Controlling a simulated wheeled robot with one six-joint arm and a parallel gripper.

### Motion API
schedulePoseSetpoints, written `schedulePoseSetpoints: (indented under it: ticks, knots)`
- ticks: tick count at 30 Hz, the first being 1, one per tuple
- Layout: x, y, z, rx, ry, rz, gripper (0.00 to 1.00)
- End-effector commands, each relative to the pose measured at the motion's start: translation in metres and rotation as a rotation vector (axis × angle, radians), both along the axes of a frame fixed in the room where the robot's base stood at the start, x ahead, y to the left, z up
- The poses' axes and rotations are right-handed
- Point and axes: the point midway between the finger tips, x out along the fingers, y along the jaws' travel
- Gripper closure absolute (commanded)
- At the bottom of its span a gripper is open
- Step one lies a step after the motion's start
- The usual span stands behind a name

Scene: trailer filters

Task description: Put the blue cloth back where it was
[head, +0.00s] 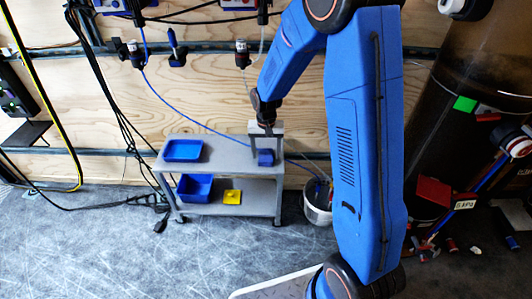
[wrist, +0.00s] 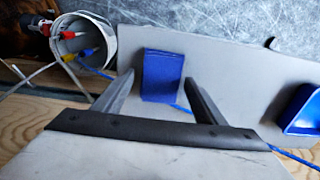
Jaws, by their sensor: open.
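The blue cloth (head: 266,158) lies folded on the right end of the grey cart's top shelf (head: 225,152). In the wrist view, the cloth (wrist: 162,72) shows as a blue rectangle. My gripper (head: 266,149) points down over it, open and empty. In the wrist view, the fingers of my gripper (wrist: 159,77) stand on either side of the cloth's near part, with gaps. I cannot tell how far above the shelf the fingertips are.
A blue tray (head: 183,150) sits at the top shelf's left end. A blue bin (head: 195,187) and a yellow item (head: 232,197) are on the lower shelf. A white bucket (head: 318,208) with tools stands right of the cart. A blue hose (head: 190,122) runs behind.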

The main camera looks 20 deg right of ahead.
Motion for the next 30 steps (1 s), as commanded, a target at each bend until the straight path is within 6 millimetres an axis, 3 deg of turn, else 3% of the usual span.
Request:
schedulePoseSetpoints:
  ticks: [5,18,30]
  knots:
    - [0.001,0.0,0.022,0.001,-0.003,0.0,0.35]
    - [0.0,0.0,0.1,0.0,-0.003,0.0,0.35]
    - [-0.003,-0.001,0.122,0.0,-0.005,0.002,0.35]
